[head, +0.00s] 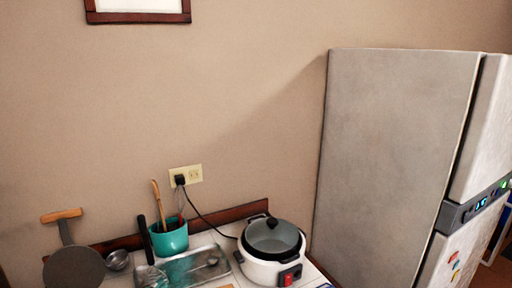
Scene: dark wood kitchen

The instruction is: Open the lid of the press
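At the lower left of the head view stands a dark grey round plate with a stem and a wooden crossbar handle; this looks like the press (74,268). Its lower part is cut off by the bottom edge of the picture, so I cannot tell how its lid sits. I can make out neither my left nor my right gripper in this view.
A white cooker (270,269) with a dark lid stands at the counter's right end, its cord running to a wall outlet (186,175). A teal pot (169,239) with utensils, a metal tray (196,266) and a small metal bowl (118,260) stand between. A fridge (395,165) is at right.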

